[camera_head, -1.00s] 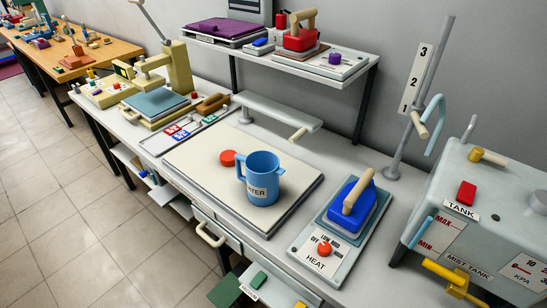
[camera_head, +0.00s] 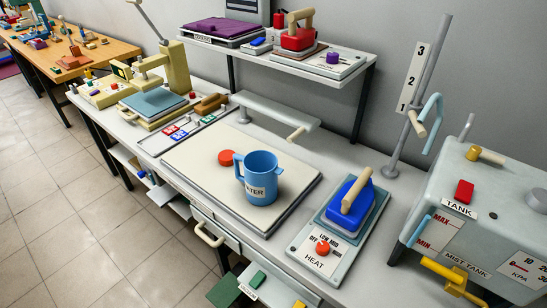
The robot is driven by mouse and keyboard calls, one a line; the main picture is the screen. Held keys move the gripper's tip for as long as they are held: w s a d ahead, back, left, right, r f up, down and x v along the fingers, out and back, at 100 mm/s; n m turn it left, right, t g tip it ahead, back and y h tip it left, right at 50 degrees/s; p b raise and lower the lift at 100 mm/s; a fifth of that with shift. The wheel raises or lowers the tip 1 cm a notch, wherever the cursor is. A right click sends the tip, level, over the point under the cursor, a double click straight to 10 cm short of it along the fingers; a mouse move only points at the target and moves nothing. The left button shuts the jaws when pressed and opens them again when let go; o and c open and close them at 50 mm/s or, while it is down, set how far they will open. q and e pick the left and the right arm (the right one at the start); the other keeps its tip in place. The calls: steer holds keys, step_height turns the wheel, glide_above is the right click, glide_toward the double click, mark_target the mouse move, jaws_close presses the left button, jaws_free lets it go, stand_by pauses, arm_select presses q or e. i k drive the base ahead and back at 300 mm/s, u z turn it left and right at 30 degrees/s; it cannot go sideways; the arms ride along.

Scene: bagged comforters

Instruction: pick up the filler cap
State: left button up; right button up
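A round red cap-like disc (camera_head: 226,158) lies flat on the pale board (camera_head: 195,160), just left of a blue jug (camera_head: 264,180) with a partly turned label. On top of the grey mist tank (camera_head: 500,185) at the right is a small brass-coloured fitting (camera_head: 473,153). A red block (camera_head: 464,191) also sits on the tank, above its "TANK" label. No label marks which of these is the filler cap. Neither of my grippers is in view.
A blue iron (camera_head: 349,196) stands on a plate with a red heat knob (camera_head: 323,249), between board and tank. A grey post (camera_head: 425,95) rises behind. A shelf (camera_head: 352,85) with a red iron overhangs the back. The board's left half is mostly clear.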

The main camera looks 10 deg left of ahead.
mark_target(224, 156)
steer(key=k, duration=0.5)
steer(key=u, duration=1.9)
steer(key=i, duration=2.15)
steer(key=z, duration=3.6)
